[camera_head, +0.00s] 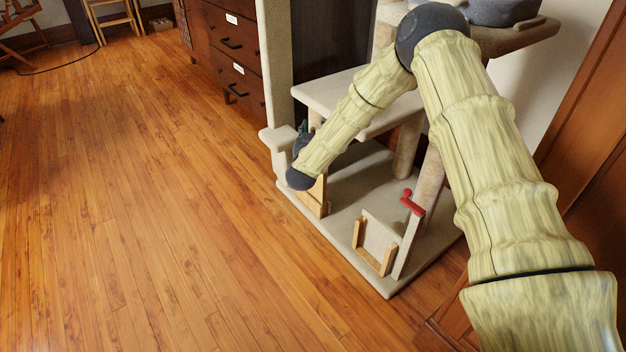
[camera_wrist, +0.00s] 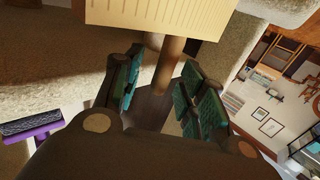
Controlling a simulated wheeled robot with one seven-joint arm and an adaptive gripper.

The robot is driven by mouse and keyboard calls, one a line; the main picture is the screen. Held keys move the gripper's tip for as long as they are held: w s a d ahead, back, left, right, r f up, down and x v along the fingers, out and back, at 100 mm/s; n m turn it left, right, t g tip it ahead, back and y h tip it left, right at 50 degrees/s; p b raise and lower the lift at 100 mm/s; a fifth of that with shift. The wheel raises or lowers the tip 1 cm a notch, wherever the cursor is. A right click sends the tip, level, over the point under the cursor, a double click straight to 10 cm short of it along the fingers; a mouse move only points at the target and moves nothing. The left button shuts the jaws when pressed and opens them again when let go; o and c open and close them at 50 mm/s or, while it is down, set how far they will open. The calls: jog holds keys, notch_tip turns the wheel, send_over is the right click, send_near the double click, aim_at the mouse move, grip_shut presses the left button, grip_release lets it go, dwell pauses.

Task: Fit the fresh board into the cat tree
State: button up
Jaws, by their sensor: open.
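The cat tree (camera_head: 338,92) is beige and carpeted, with posts, shelves and a wide base. My gripper (camera_head: 304,132) is low beside its front left part, mostly hidden behind my wrist. In the wrist view my gripper (camera_wrist: 160,78) is open, its teal pads apart. A brown rod-like part (camera_wrist: 172,65) shows between or behind the fingers; I cannot tell whether they touch it. A cream ridged board (camera_wrist: 160,14) lies just past the fingertips. A pale panel between wooden rails (camera_head: 378,240) stands on the base's front. I cannot tell which board is the fresh one.
A red handle-like piece (camera_head: 411,203) tops a slanted pale strip at the right of the base. A dark wooden drawer unit (camera_head: 232,62) stands behind on the left. The wooden floor (camera_head: 150,210) at left is clear. A purple item (camera_wrist: 35,142) shows in the wrist view.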

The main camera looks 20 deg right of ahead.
grip_shut()
jog(key=shift+r, duration=0.15)
dwell(0.4)
